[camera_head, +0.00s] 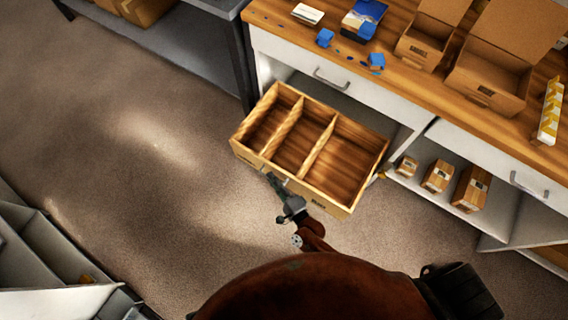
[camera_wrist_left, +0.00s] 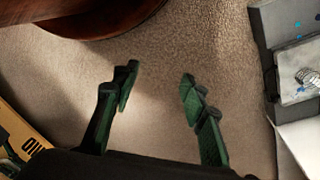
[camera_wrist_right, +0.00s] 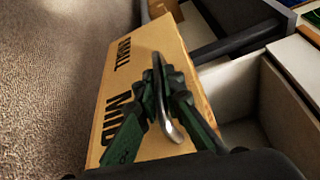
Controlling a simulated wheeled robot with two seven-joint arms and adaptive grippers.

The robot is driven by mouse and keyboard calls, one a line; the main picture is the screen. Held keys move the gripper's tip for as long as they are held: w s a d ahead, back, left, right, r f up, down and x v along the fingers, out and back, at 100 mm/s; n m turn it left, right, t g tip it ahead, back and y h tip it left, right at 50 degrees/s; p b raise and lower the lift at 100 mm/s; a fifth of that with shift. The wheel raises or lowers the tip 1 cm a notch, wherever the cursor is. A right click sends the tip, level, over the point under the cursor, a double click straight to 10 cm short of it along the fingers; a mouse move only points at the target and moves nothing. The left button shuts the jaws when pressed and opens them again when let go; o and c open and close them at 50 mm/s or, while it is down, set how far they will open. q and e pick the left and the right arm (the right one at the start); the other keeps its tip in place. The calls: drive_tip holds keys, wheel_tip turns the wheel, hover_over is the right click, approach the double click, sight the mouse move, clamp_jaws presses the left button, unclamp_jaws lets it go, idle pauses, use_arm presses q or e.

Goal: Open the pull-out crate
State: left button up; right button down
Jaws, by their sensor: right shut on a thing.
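The pull-out crate (camera_head: 330,203) is a light wooden box with three compartments, all empty. In the head view it sticks out well clear of the counter front, over the floor. Its front, lettered "SMALL" and "MID", shows in the right wrist view (camera_wrist_right: 135,75). My right gripper (camera_head: 272,180) is at the crate's front. In the right wrist view its fingers (camera_wrist_right: 162,82) are shut around the curved metal handle (camera_wrist_right: 168,115). My left gripper (camera_wrist_left: 157,88) is open and empty above bare floor; I cannot make it out in the head view.
The wooden counter (camera_head: 400,70) holds open cardboard boxes (camera_head: 490,80) and blue items (camera_head: 325,38). Small boxes (camera_head: 437,176) stand on a shelf right of the crate. A grey bench (camera_head: 215,50) stands at the upper left. The carpet (camera_head: 130,150) left of the crate is clear.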

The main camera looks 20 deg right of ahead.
drive_tip(key=s+a, duration=0.1)
drive_tip(key=a, duration=0.1)
drive_tip(key=s+a, duration=0.2)
drive_tip(key=shift+s, duration=0.1)
drive_tip(key=c, duration=2.1)
unclamp_jaws()
drive_tip(key=shift+o, duration=0.3)
